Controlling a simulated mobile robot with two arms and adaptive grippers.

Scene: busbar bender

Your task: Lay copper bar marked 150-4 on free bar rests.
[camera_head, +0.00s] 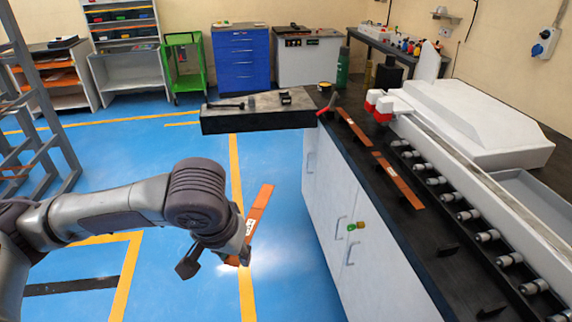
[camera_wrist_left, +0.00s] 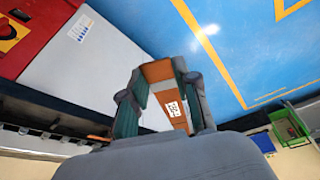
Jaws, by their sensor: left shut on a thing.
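My left gripper (camera_head: 243,256) is shut on a copper bar (camera_head: 261,205), held tilted over the blue floor to the left of the bench. In the left wrist view the bar (camera_wrist_left: 158,71) runs between the two fingers and bears a white label, too small to read. Two other copper bars lie on the dark bench top, a far one (camera_head: 352,128) and a nearer one (camera_head: 398,181). Small black rests, one (camera_head: 448,250) and another (camera_head: 489,310), stand bare on the bench nearer to me. My right gripper is out of view.
The bench (camera_head: 425,235) has white cabinet doors facing the floor. A roller row (camera_head: 468,214) and a white machine (camera_head: 480,120) flank the bars on the right. A grey-topped table (camera_head: 255,115) with tools stands beyond my gripper. The floor around the held bar is clear.

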